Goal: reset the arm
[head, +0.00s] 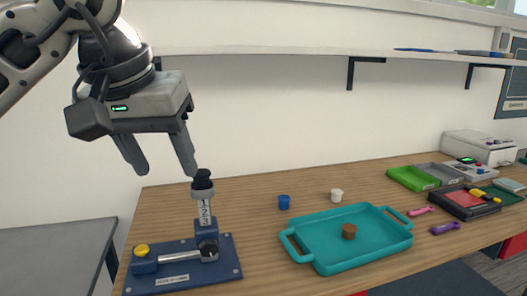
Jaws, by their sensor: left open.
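My left gripper (162,156) hangs from the upper left with its two fingers pointing down and spread apart. It is open, with nothing visible between the fingers. Its right fingertip is just above and beside the black-topped upright post (203,205) of a blue fixture; I cannot tell whether they touch. The fixture has a blue base plate (222,270) with a yellow knob (141,250), a metal rod (180,257) and a black knob (208,248). My right gripper is not in view.
A teal tray (330,268) holding a brown round piece (349,231) sits mid-table. Green (410,180) and other trays are at right. A shelf (290,50) runs above the table.

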